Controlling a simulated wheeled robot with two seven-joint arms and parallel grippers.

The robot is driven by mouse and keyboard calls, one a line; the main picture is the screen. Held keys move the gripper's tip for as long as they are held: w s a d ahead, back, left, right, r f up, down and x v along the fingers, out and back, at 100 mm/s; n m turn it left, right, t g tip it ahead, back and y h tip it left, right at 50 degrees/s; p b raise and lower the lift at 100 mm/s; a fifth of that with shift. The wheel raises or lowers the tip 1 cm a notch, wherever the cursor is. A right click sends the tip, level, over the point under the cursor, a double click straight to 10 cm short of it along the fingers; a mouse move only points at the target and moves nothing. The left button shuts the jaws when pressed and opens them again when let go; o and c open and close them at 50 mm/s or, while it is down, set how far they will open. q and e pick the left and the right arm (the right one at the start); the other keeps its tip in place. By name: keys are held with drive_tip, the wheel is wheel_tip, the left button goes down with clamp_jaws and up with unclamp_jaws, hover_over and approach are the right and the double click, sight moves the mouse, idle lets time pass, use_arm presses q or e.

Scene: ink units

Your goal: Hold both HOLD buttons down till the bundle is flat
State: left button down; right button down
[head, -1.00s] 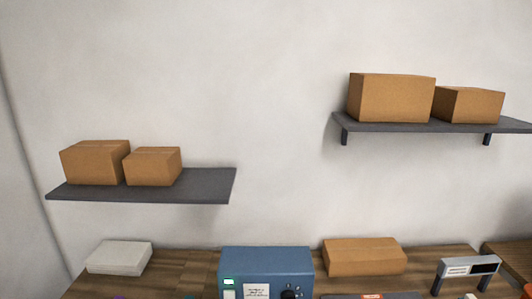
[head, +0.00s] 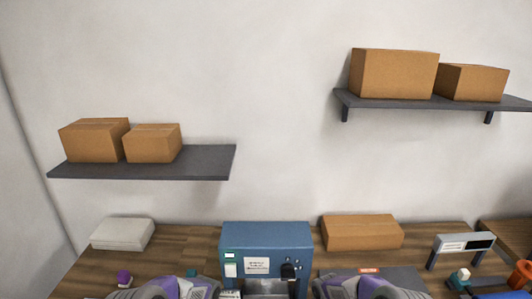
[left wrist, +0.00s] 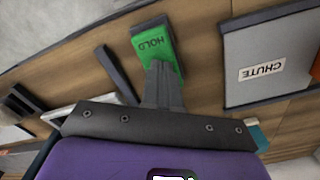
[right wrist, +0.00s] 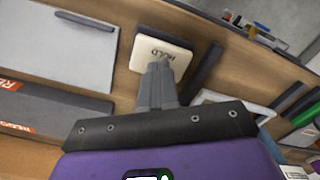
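A green HOLD button (left wrist: 154,43) shows in the left wrist view. My left gripper (left wrist: 160,68) is shut and empty, its fingertips at the near edge of that button. A cream HOLD button (right wrist: 163,53) shows in the right wrist view. My right gripper (right wrist: 160,66) is shut and empty, its tips overlapping that button. I cannot tell how firmly either tip touches. The blue machine (head: 266,238) stands on the bench between my arms, with a dark opening low at its front. I cannot make out the bundle.
A grey plate marked CHUTE (left wrist: 285,45) lies beside the green button. A dark tray with a red label (head: 369,270) is right of the machine. A cardboard box (head: 362,232), a pale box (head: 122,233) and a grey stand (head: 464,243) occupy the bench (head: 185,245).

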use_arm(q)
drive_tip(key=shift+f, duration=0.6)
use_arm(e)
drive_tip(key=shift+f, duration=1.05)
idle(2.4)
